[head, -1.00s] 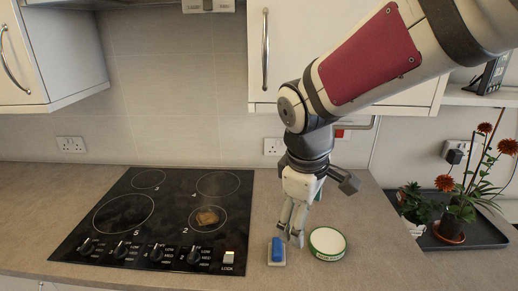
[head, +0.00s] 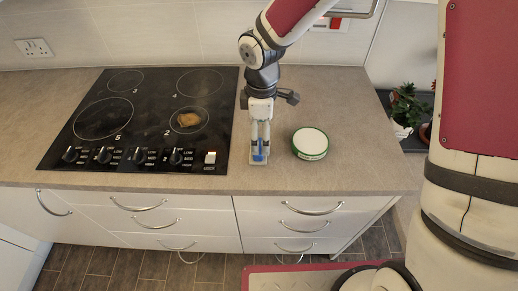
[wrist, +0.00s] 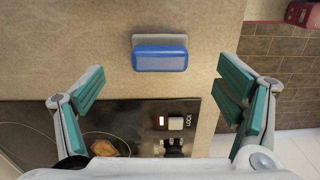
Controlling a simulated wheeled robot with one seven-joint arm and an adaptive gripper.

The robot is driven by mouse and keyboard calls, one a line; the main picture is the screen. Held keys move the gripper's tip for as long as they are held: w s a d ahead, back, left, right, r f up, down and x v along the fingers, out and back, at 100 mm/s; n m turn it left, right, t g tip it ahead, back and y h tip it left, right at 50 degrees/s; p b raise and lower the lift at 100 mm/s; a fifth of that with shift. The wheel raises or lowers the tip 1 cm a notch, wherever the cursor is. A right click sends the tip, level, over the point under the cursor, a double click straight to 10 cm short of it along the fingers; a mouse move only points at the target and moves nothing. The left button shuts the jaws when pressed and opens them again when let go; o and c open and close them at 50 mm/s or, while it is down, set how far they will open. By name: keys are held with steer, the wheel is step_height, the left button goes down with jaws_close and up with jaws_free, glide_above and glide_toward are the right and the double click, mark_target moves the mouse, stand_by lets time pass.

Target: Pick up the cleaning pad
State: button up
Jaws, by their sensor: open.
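The cleaning pad is a blue block (head: 259,153) on a pale, thin base, lying on the worktop just right of the hob. In the wrist view the pad (wrist: 160,57) lies near the top centre, between the lines of the two fingers but slightly beyond their tips. My gripper (head: 260,140) points down over the pad in the head view, and its fingers partly hide it. In the wrist view my gripper (wrist: 161,78) is open wide, with teal finger pads and nothing between them. Its height above the pad is hard to tell.
A round green-and-white tin (head: 310,142) stands close to the right of the pad. The black hob (head: 140,122), with brown food residue (head: 188,119) on one ring, lies to the left. The worktop's front edge is just below the pad, above the drawers (head: 300,222).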

steer(key=shift+d+f+p, duration=0.15)
steer(key=shift+f+p, duration=0.35)
steer(key=shift+f, duration=3)
steer(key=c, duration=1.2)
